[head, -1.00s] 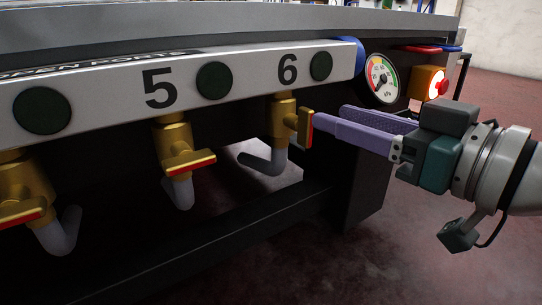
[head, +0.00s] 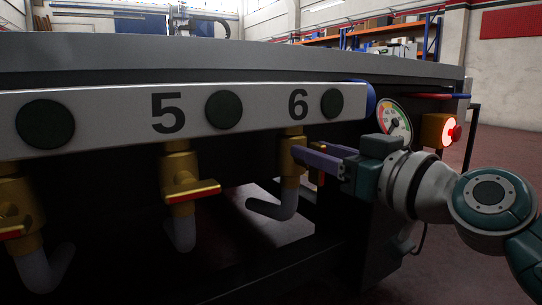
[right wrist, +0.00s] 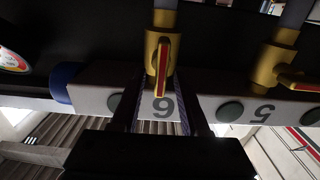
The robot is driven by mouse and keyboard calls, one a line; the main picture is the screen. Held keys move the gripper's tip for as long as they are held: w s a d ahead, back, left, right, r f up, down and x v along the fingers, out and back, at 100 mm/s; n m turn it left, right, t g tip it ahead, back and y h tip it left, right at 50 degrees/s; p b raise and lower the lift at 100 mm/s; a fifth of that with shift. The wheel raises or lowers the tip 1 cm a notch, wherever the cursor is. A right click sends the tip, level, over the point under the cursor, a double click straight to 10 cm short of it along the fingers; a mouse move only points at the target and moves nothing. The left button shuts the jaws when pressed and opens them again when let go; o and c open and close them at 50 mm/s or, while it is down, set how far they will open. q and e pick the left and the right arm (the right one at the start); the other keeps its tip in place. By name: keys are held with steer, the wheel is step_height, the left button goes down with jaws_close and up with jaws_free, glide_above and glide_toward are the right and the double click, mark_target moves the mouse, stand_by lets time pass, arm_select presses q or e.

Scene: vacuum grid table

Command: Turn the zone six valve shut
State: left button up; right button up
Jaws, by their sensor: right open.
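The zone six valve (head: 291,155) is a brass body under the number 6, with a grey pipe bend (head: 272,208) below it. Its red-striped handle (right wrist: 163,55) points along the pipe in the right wrist view, where the picture is upside down. My right gripper (head: 305,155) is open, its purple fingers at the valve from the right. In the right wrist view the fingers (right wrist: 158,95) lie on either side of the handle's near end; I cannot tell whether they touch it. In the head view the fingers hide most of the handle. My left gripper is not in view.
The zone five valve (head: 180,180) has its red handle crosswise to its pipe. A white rail (head: 80,105) with dark round caps runs above the valves. A pressure gauge (head: 394,118) and an orange box with a lit red button (head: 440,130) are close to my right arm.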

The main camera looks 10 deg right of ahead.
steer(key=shift+w, duration=0.1)
jaws_close()
stand_by(0.3)
